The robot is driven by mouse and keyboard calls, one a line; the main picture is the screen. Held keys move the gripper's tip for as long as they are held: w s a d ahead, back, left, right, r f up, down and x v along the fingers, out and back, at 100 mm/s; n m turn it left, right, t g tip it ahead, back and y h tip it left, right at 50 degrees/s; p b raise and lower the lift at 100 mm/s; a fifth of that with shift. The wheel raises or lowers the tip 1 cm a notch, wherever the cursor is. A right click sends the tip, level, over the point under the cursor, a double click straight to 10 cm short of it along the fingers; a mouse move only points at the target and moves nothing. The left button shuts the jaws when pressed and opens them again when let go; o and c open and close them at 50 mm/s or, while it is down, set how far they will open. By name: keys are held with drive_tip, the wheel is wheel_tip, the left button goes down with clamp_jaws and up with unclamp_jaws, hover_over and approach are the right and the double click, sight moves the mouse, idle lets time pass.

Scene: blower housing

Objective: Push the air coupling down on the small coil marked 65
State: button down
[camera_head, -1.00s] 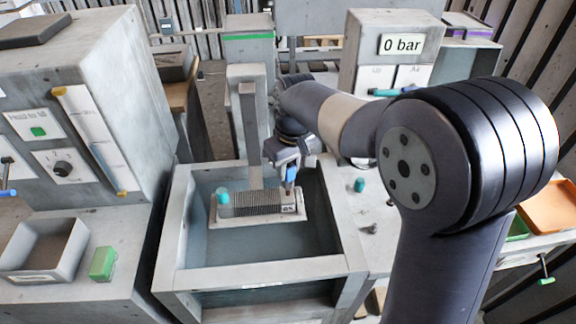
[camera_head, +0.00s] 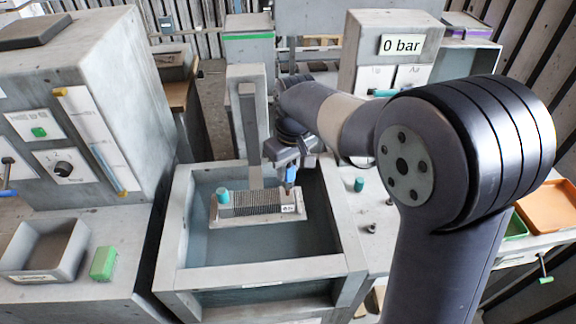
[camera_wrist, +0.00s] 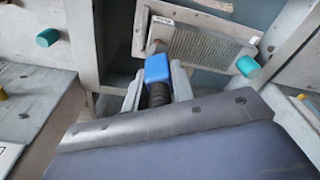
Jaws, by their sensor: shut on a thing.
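The small coil (camera_head: 255,203) is a grey finned block on a pale plate in the open basin. A teal cap (camera_head: 223,195) stands at its left end, and a white label (camera_head: 289,209), too small to read surely, is at its right end. My gripper (camera_head: 289,183) points down over the right end. In the wrist view my gripper (camera_wrist: 158,84) is shut on the blue air coupling (camera_wrist: 157,68), with a dark hose behind it. The coupling is at the coil's (camera_wrist: 210,50) metal stub (camera_wrist: 155,46); I cannot tell how far it sits on it.
The grey basin (camera_head: 172,235) has raised walls around the coil. A loose teal cap (camera_head: 359,184) and small fittings (camera_head: 371,228) stand on the bench to its right. A display (camera_head: 401,45) reads 0 bar. A green block (camera_head: 103,263) and a tray (camera_head: 78,250) are at left.

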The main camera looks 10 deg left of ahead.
drive_tip(key=shift+f, duration=0.1)
idle(0.3)
drive_tip(key=shift+f+b, duration=0.4)
drive_tip(key=shift+f, duration=0.2)
drive_tip(key=shift+f, duration=0.25)
drive_tip(key=shift+f+b, duration=0.3)
drive_tip(key=shift+b, duration=0.05)
drive_tip(key=shift+f, duration=0.35)
idle(0.9)
drive_tip(key=c, duration=1.1)
unclamp_jaws()
